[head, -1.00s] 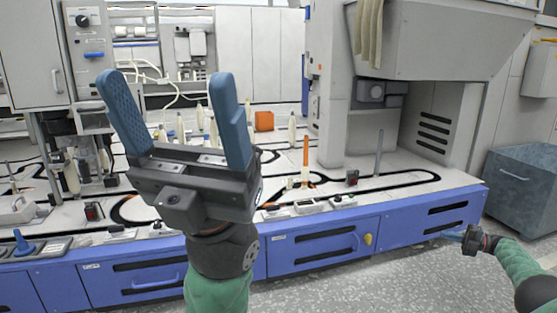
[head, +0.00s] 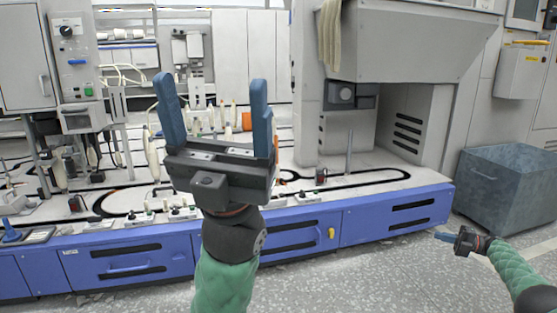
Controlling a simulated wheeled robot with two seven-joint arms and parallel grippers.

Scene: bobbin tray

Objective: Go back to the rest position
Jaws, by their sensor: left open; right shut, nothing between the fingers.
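My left gripper (head: 214,112) is raised in front of the machine, its two blue fingers pointing up and spread wide apart. Nothing is between the fingers. It hides part of the machine's bed behind it. My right gripper (head: 438,236) is low at the right, over the floor in front of the blue cabinets, its blue fingers together and pointing left. It holds nothing.
The machine's white bed (head: 376,178) with black tracks stands on blue cabinets (head: 395,215). Several pale bobbins (head: 151,155) stand on it, and an orange block (head: 247,121) is behind. A grey bin (head: 510,190) stands at the right. The floor in front is clear.

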